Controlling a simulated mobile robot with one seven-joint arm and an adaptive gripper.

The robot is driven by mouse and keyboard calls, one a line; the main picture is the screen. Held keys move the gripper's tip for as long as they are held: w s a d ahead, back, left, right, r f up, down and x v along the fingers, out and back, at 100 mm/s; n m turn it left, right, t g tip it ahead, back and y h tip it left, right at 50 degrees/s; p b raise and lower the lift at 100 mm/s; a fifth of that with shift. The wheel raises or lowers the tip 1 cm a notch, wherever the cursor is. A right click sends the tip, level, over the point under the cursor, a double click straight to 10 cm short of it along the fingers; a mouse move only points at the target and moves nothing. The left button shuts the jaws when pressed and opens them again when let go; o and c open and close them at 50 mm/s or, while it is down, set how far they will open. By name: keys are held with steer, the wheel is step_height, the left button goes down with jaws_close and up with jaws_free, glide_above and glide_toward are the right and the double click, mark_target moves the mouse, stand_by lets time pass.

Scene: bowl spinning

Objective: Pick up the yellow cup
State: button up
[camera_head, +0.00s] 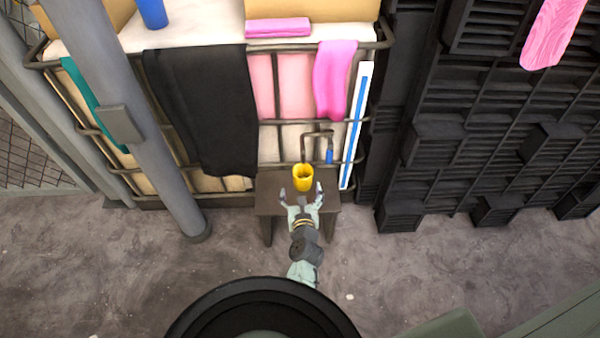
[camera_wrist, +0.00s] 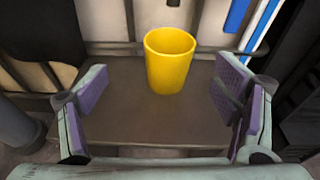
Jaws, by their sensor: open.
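The yellow cup (camera_head: 303,178) stands upright on a small brown table (camera_head: 268,207) in the head view. In the wrist view the cup (camera_wrist: 170,65) stands on the bare tabletop (camera_wrist: 125,115), a little right of centre, with its open top showing. My gripper (camera_head: 302,192) is in front of the cup. Its two fingers with purple pads (camera_wrist: 162,105) are spread wide and hold nothing. The cup is ahead of the fingertips or just at their far end, and I see no contact.
Behind the table is a metal rack with a black cloth (camera_head: 205,105) and a pink cloth (camera_head: 335,80). A blue-and-white upright strip (camera_head: 356,125) is at its right. A grey pole (camera_head: 150,130) stands left. Dark slatted panels (camera_head: 470,140) fill the right. The grey floor (camera_head: 110,270) is mostly clear.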

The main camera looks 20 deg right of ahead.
mark_target(301, 180)
steer(key=x, duration=0.5)
steer(key=shift+s+d+f, duration=0.1)
steer(key=shift+d+f, duration=0.15)
steer(key=shift+f, duration=0.1)
steer(key=shift+d+f+b+x, duration=0.15)
steer(key=shift+b+x, duration=0.35)
steer(key=shift+x, duration=0.85)
steer(key=shift+d+f+b+x, duration=0.15)
steer(key=shift+b+x, duration=0.3)
steer(key=shift+x, duration=0.95)
steer(key=shift+s+r, duration=0.1)
steer(key=shift+s, duration=0.05)
steer(key=shift+c, duration=0.2)
steer(key=c, duration=1.4)
steer(key=shift+o, duration=0.2)
steer(key=shift+r, duration=0.2)
